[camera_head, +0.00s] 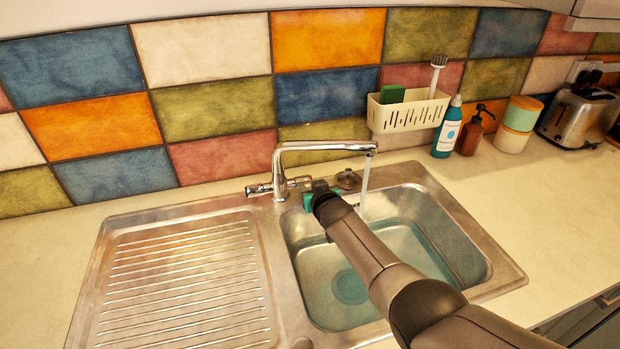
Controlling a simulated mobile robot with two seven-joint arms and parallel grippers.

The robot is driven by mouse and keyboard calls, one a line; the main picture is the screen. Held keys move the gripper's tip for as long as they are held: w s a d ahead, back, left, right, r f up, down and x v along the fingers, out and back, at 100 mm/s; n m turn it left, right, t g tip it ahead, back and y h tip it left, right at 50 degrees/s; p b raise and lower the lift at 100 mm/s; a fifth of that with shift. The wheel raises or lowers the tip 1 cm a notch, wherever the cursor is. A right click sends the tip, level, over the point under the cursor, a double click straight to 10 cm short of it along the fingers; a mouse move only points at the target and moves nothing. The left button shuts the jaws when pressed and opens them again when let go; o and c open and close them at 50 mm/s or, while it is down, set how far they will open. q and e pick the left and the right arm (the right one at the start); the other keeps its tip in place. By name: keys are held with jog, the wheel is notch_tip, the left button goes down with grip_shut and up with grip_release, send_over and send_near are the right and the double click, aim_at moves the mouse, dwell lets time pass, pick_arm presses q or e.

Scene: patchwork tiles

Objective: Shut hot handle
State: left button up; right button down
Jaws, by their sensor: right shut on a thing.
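A chrome tap (322,146) stands behind the sink, and a stream of water (364,185) runs from its spout. One handle (258,189) sticks out to the left of the tap's base. The other handle (298,182) is on the right side, largely hidden by my right gripper (308,196). That gripper is shut on this right-side handle, and its fingertips are hard to make out. I cannot tell from colour marks which handle is the hot one. My left gripper is not in view.
The steel sink (478,262) has water in its basin and a ribbed drainer (185,285) on the left. A dark round plug (347,178) lies behind the basin. A cream caddy (408,113), a teal bottle (447,128), a brown dispenser (472,134) and a toaster (578,116) are at the back right.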

jog(key=shift+w+r+g+p, duration=0.2)
jog(key=shift+r+g+p, duration=0.2)
jog(key=shift+r+g, duration=0.1)
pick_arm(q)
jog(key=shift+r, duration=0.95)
pick_arm(e)
jog(key=shift+w+g, duration=0.15)
jog(key=shift+g, duration=0.35)
jog(key=shift+w+r+g+h, duration=0.1)
jog(key=shift+r+g+h, duration=0.05)
jog(key=shift+g+h, duration=0.2)
jog(key=c, duration=0.6)
grip_release()
pick_arm(q)
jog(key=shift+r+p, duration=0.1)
jog(key=shift+p, duration=0.2)
pick_arm(e)
jog(key=shift+s+r+p, duration=0.2)
jog(key=shift+r+p, duration=0.1)
jog(key=shift+p, duration=0.25)
pick_arm(q)
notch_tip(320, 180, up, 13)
jog(key=p, duration=1.1)
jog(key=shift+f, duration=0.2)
pick_arm(e)
jog(key=v, duration=1.4)
jog(key=shift+s+d, duration=0.15)
jog(key=shift+s, duration=0.15)
